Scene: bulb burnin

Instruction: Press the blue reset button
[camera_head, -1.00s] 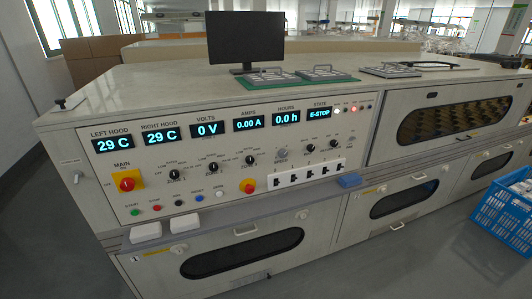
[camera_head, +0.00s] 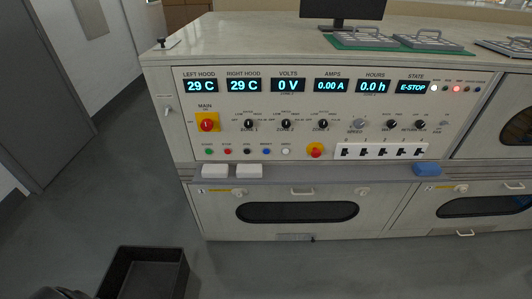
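The blue reset button (camera_head: 266,151) is in the row of small round buttons low on the control panel (camera_head: 183,115). A black button (camera_head: 247,151) is to its left and a white button (camera_head: 286,151) to its right. Green (camera_head: 208,151) and red (camera_head: 228,151) buttons are further left in the row. The state display (camera_head: 415,87) reads E-STOP. Neither gripper is in view. A dark shape at the bottom left corner is too cut off to identify surely.
A red emergency knob on yellow (camera_head: 315,150) is right of the row. White blocks (camera_head: 215,171) and a blue block (camera_head: 428,169) lie on the ledge below the panel. A black open bin (camera_head: 145,258) stands on the floor at lower left. Floor before the machine is clear.

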